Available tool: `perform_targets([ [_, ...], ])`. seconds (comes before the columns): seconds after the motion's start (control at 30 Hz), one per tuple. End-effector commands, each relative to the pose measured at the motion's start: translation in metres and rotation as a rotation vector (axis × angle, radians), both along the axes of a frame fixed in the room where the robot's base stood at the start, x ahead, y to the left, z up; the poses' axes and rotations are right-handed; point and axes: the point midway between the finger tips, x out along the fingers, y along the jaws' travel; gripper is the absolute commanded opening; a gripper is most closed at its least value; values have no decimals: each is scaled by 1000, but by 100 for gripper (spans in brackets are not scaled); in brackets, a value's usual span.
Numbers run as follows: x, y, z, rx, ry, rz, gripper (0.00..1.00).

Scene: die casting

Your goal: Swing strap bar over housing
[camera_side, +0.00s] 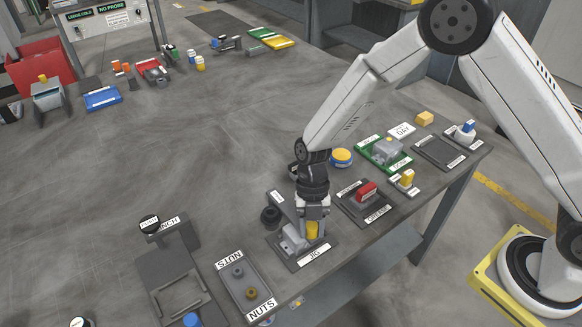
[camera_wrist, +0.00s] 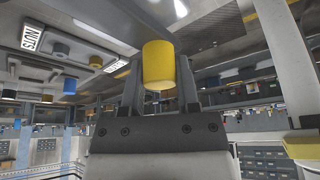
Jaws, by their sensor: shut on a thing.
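My gripper (camera_side: 312,218) points straight down over the jig plate (camera_side: 295,263), near the front edge of the table. It is shut on a yellow cylindrical grip (camera_side: 312,231). In the wrist view, the yellow grip (camera_wrist: 158,65) sits upright between the two fingers. The grey housing (camera_side: 292,239) stands on the jig plate, just left of the yellow grip. A grey strap bar (camera_side: 279,202) shows behind the housing and left of my gripper. My gripper partly hides the bar, and I cannot tell how it joins the yellow grip.
A black round knob (camera_side: 270,216) stands left of the strap bar. The nuts tray (camera_side: 233,291) lies in front, to the left, with the punch fixture (camera_side: 172,262) beyond it. A plate with a red block (camera_side: 366,192) stands to the right. The table's middle is clear.

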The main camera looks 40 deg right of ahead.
Motion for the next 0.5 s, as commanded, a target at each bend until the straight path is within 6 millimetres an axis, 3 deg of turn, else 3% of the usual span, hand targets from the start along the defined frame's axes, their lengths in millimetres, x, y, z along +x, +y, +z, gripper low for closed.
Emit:
perform_targets([
  [0.37,1,-4,0,-3,-3,7,0],
  [0.4,1,-4,0,-2,-2,7,53],
  [0.47,1,-4,0,-2,-2,6,72],
  [0.5,1,-3,0,-2,-2,6,76],
])
